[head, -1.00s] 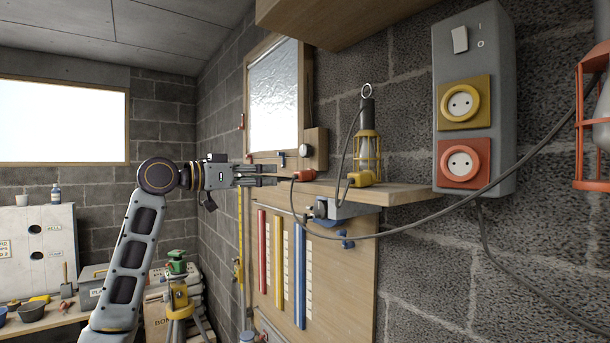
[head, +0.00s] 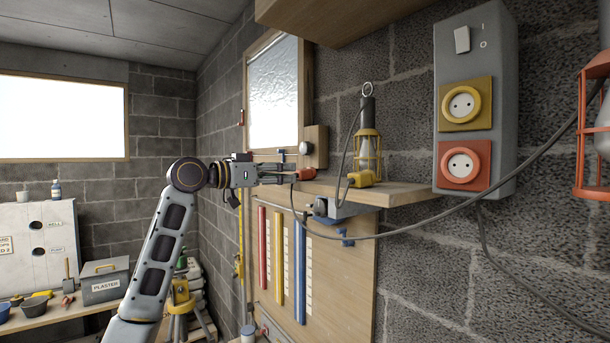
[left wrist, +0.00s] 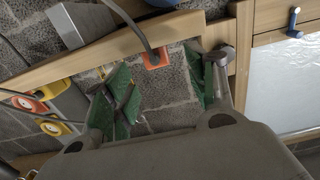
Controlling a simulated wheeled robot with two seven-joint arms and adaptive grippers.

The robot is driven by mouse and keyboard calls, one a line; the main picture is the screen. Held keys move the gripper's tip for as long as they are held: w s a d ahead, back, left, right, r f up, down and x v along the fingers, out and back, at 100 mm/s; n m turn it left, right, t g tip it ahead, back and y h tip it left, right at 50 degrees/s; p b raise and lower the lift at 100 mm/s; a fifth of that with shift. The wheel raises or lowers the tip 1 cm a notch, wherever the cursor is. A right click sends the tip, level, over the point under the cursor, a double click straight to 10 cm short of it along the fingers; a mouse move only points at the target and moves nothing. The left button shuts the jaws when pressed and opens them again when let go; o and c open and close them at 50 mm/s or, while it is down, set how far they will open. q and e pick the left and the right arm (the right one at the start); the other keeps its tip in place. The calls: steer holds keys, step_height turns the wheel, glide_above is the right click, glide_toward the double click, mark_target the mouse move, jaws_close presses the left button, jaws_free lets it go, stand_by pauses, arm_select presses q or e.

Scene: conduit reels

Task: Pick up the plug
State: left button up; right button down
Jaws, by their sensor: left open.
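An orange plug (head: 306,174) lies at the left end of the wooden shelf (head: 400,192), with a dark cable running from it. My left gripper (head: 286,174) points right, its fingertips close to the plug's left side. In the left wrist view the orange plug (left wrist: 155,59) shows beyond the gap between the two green-padded fingers of the open left gripper (left wrist: 162,88). I cannot tell whether the fingertips reach past its near edge. A yellow plug (head: 359,179) lies farther right on the shelf. My right gripper is not in view.
A caged yellow work lamp (head: 368,148) stands on the shelf. A grey box on the wall bears a yellow socket (head: 461,104) and an orange socket (head: 461,164). A long cable (head: 430,228) hangs across the front. A vise (head: 328,207) sits below the shelf.

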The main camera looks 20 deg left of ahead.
mark_target(305, 174)
arm_select(q)
steer(key=x, duration=0.1)
steer(key=p+x, duration=0.1)
steer(key=x, duration=0.2)
steer(key=shift+s+d+r+p, duration=0.1)
steer(key=shift+d+r+p, duration=0.15)
steer(key=shift+r+p, duration=0.05)
steer(key=shift+w+d+f, duration=0.1)
steer(key=shift+w+d, duration=0.05)
steer(key=shift+w, duration=0.05)
steer(key=shift+c, duration=0.3)
steer(key=c, duration=1)
